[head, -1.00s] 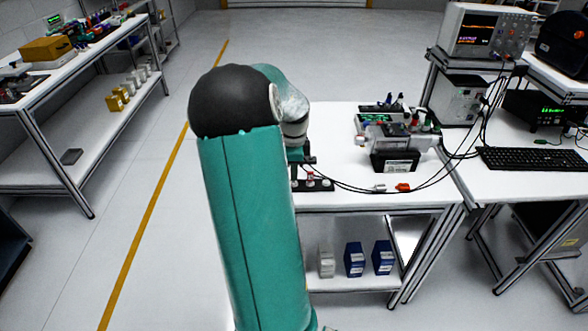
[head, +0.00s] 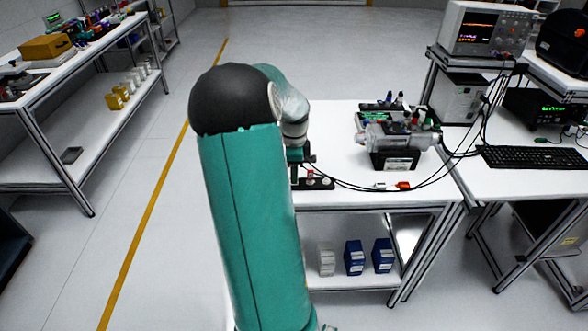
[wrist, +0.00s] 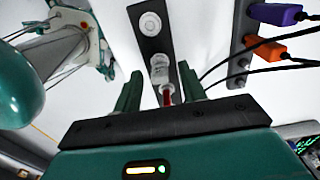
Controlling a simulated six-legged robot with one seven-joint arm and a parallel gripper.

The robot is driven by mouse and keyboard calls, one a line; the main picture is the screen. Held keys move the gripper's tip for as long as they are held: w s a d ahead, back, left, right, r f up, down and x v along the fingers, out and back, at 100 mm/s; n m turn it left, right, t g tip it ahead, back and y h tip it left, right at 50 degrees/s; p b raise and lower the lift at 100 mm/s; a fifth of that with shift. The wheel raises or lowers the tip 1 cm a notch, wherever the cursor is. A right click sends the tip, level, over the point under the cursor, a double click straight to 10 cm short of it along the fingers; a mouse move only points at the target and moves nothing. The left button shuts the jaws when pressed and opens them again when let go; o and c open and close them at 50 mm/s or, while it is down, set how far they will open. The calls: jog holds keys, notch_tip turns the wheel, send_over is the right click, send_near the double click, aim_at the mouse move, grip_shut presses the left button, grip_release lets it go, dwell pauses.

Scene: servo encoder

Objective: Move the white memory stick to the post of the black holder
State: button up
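A small white piece, likely the white memory stick (head: 380,187), lies near the front edge of the white table, just left of a red piece. The black holder (head: 318,185) is a dark strip left of it, with round pale posts and a red part. In the wrist view the holder (wrist: 151,42) runs down between the fingers. A clear post and a red part on it lie between them. My gripper (wrist: 158,88) has its two green fingers spread, with gaps either side of these parts. In the head view my arm hides most of it.
The red piece (head: 403,186) lies close by. A grey motor unit (head: 395,137) stands behind. Black cables cross the table beside the holder. In the wrist view a dark strip carries orange (wrist: 265,52) and purple (wrist: 275,14) plugs.

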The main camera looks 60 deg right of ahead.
notch_tip(320, 180, up, 14)
dwell(0.7)
jog(key=w+a+r+n+t, duration=0.15)
jog(key=w+a+n, duration=0.3)
jog(key=a, duration=0.45)
jog(key=w+a+r+n+t, duration=0.1)
jog(key=w+a+r+n, duration=0.15)
jog(key=a+n, duration=0.45)
jog(key=w+a+r+n+t, duration=0.1)
jog(key=w+a+n, duration=0.25)
jog(key=a, duration=0.65)
jog(key=s+a+n+t, duration=0.1)
jog(key=s+a+n, duration=0.2)
jog(key=a+n, duration=0.4)
jog(key=s+a+f+n+t, duration=0.1)
jog(key=s+a+n, duration=0.2)
jog(key=a+n, duration=0.5)
jog(key=a, duration=0.8)
jog(key=shift+s+n, duration=0.3)
jog(key=shift+s, duration=0.05)
